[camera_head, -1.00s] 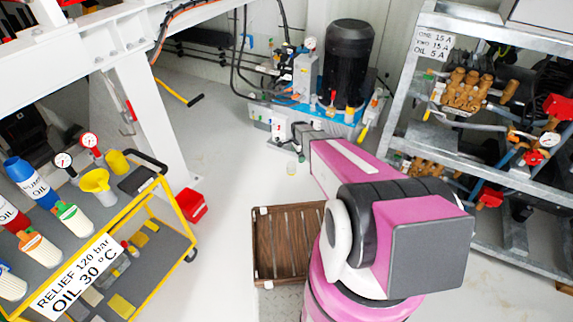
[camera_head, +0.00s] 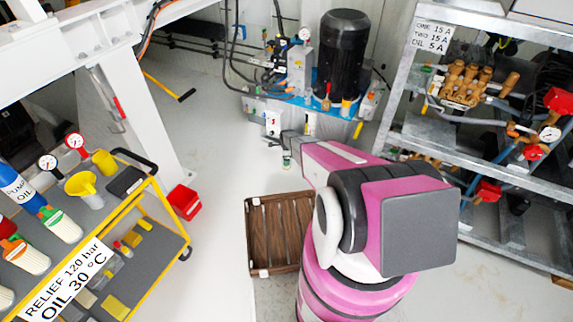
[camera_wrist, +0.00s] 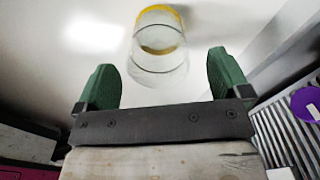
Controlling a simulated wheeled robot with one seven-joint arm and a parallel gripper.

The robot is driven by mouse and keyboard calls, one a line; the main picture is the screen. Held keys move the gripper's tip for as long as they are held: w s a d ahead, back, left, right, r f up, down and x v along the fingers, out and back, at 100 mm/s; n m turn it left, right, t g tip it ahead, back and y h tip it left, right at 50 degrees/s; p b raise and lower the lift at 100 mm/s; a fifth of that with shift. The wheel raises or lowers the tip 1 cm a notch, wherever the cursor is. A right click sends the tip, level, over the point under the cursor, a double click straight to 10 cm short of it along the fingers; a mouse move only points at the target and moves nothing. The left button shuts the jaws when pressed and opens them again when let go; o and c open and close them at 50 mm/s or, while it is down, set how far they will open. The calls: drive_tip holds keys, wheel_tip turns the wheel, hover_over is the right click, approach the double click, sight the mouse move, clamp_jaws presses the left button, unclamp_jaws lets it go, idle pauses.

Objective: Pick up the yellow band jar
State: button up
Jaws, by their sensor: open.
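The yellow band jar (camera_wrist: 158,50) shows in the wrist view as a clear cylinder with a yellow band at its far end. It lies ahead of and between the two green fingers of my gripper (camera_wrist: 160,62), apart from both. The fingers are open and empty; whether the jar reaches into the gap is hard to tell. In the head view my gripper (camera_head: 287,160) is small, beyond my pink arm and just in front of the blue-based pump unit. I cannot make the jar out clearly there.
The pump unit (camera_head: 342,50) with a black motor stands behind my gripper. A brown slatted crate (camera_head: 252,235) lies on the floor nearer me. A yellow-railed cart (camera_head: 172,205) and a red box (camera_head: 184,202) are left; a metal rack (camera_head: 405,85) is right. Floor left of my gripper is clear.

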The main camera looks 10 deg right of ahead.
wheel_tip(320, 180, down, 5)
drive_tip(key=shift+r, duration=0.1)
drive_tip(key=c, duration=1)
drive_tip(key=shift+r, duration=0.1)
